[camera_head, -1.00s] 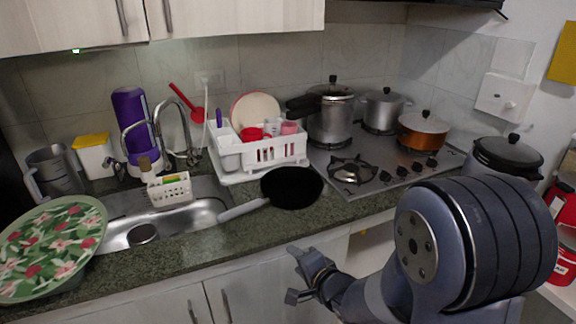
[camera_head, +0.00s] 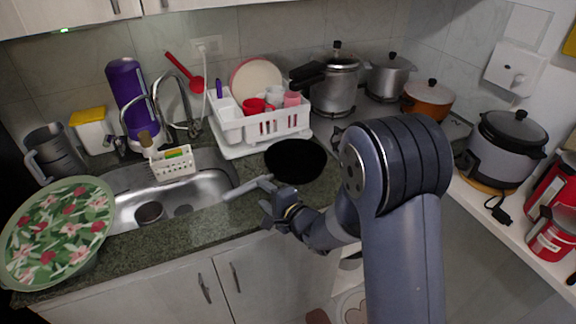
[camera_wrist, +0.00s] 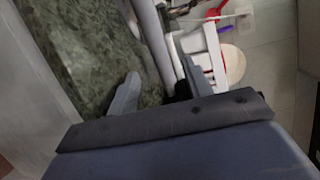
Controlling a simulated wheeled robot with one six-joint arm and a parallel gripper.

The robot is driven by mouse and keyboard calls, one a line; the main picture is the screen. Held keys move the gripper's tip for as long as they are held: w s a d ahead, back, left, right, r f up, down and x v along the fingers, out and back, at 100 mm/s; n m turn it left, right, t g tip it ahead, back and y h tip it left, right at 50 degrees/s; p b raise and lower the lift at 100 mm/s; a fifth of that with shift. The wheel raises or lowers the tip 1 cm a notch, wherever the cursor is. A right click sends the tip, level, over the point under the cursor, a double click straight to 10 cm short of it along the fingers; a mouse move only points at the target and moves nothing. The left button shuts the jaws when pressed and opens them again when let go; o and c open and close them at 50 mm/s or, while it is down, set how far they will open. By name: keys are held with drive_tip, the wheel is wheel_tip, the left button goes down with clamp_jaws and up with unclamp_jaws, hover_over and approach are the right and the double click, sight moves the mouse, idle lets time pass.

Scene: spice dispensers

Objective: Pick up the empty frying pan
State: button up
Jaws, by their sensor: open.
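The black frying pan (camera_head: 296,160) lies empty on the green stone counter, right of the sink and in front of the dish rack. Its light grey handle points left and toward me. My gripper (camera_head: 267,203) is open at the counter's front edge, close to the handle and partly in front of it. In the wrist view, the two fingers of my gripper (camera_wrist: 160,83) are spread. A pale bar that looks like the handle (camera_wrist: 152,40) runs into the space between them. Whether the fingers touch it, I cannot tell. The pan's body is mostly hidden there.
A white dish rack (camera_head: 262,128) with cups and plates stands behind the pan. The sink (camera_head: 205,188) and a floral tray (camera_head: 58,232) are to the left. Several pots, including an orange pot (camera_head: 428,98), stand at the back right. A rice cooker (camera_head: 500,150) is at right.

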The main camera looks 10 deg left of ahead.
sight(252, 187)
drive_tip(key=shift+p+x, duration=0.5)
drive_tip(key=shift+x, duration=1.8)
drive_tip(key=shift+s+a, duration=0.1)
drive_tip(key=shift+a, duration=0.05)
drive_tip(key=shift+c, duration=0.5)
clamp_jaws()
drive_tip(key=shift+r, duration=0.1)
